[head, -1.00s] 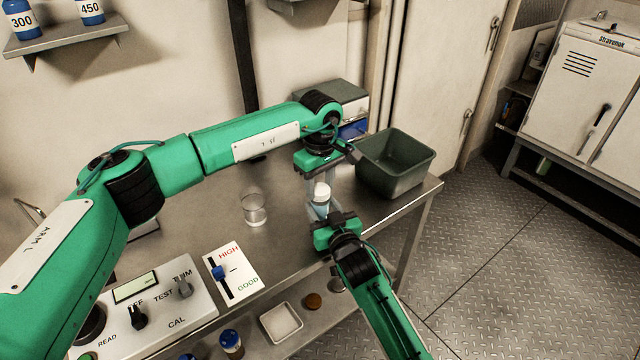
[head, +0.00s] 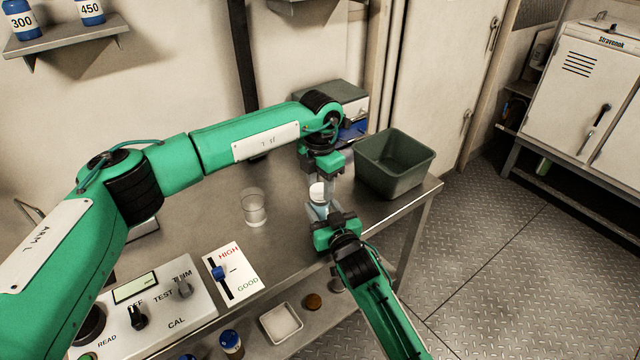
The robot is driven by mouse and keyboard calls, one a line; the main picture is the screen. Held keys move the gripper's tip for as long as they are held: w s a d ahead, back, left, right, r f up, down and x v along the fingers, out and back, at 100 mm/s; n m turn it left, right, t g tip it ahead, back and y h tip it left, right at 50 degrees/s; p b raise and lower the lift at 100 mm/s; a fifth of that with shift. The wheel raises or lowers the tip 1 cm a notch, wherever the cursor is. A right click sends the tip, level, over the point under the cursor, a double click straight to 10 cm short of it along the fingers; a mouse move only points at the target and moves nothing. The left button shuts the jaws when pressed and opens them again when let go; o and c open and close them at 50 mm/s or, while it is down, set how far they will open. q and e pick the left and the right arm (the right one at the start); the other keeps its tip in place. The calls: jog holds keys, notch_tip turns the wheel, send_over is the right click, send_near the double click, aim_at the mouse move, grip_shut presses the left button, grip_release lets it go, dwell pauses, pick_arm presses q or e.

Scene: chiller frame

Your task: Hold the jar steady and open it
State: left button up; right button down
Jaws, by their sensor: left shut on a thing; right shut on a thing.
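A small clear jar (head: 319,210) with a white lid (head: 317,192) stands upright near the right front edge of the metal bench. My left gripper (head: 321,186) points down from above and is shut on the lid. My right gripper (head: 325,214) comes in from the front and is shut on the jar's body. The fingers hide parts of the jar and lid. I cannot tell whether there is a gap between lid and jar.
A dark green bin (head: 395,163) stands just right of the jar. A clear glass beaker (head: 254,208) stands to the left. A control panel (head: 150,310) and a HIGH/GOOD slider plate (head: 235,272) lie front left. A lower shelf holds a white tray (head: 281,323).

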pick_arm(q)
jog(key=n, duration=2.1)
jog(key=shift+n, duration=0.4)
jog(key=shift+r, duration=0.25)
jog(key=shift+r, duration=0.9)
